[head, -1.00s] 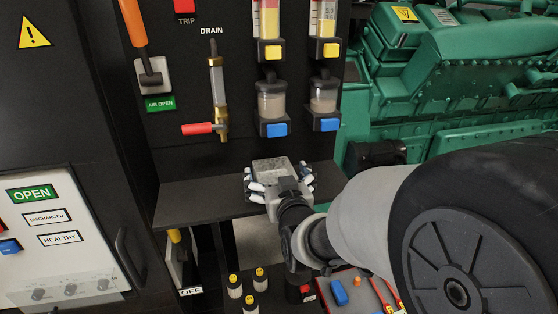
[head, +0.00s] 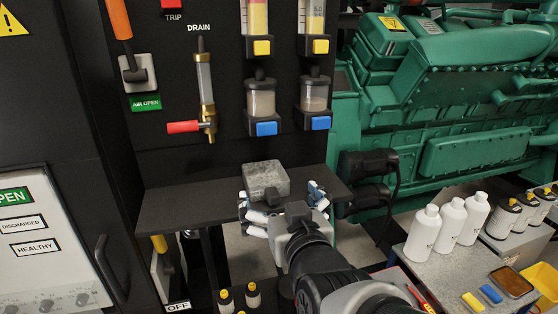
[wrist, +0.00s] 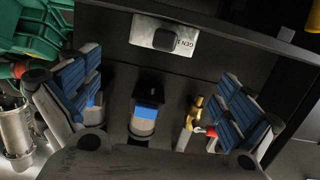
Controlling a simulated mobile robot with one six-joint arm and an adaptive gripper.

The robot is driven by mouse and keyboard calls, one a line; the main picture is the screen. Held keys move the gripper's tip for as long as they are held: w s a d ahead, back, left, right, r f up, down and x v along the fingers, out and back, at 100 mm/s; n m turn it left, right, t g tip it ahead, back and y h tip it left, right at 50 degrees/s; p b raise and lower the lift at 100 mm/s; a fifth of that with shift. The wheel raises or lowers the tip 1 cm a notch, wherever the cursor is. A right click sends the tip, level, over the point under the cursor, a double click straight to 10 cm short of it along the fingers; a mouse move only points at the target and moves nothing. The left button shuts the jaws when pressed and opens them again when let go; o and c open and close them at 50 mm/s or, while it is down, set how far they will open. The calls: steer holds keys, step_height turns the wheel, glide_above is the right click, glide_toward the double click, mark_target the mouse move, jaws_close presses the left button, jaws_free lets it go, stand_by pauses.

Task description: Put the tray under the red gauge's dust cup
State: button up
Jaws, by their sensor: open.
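A speckled grey box-like piece with a dark front knob, apparently the tray (head: 263,174), sits at the black shelf below the left dust cup (head: 261,100). In the wrist view, turned upside down, a silver piece with a dark knob and a "GEN 1" label (wrist: 165,42) shows beyond my fingers and looks like the same tray. My gripper (head: 285,200) is open, right at its near side, fingers spread wide. A blue-latched dust cup (wrist: 144,115) shows between the fingers. The left gauge (head: 258,18) looks pink-red and yellow; a second dust cup (head: 314,95) hangs to its right.
The black shelf (head: 175,208) is bare to the left. A drain valve (head: 207,120) with a red handle hangs above it. The green engine (head: 470,100) is at right. White bottles (head: 450,225) stand on a bench at lower right.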

steer(key=s+d+f+m+g+h, duration=0.1)
steer(key=s+d+f+g, duration=0.2)
steer(key=s, duration=0.4)
steer(key=s+d+f+m+g+h, duration=0.1)
steer(key=s+d+f+g, duration=0.3)
steer(key=s, duration=0.4)
steer(key=s+d+f+g+h, duration=0.2)
steer(key=s+d+f+g, duration=0.2)
steer(key=s+d, duration=0.3)
steer(key=shift+s+f+m+b, duration=0.3)
steer(key=shift+s+f+m, duration=0.1)
steer(key=shift+s, duration=0.2)
step_height(320, 180, down, 19)
steer(key=b, duration=1.9)
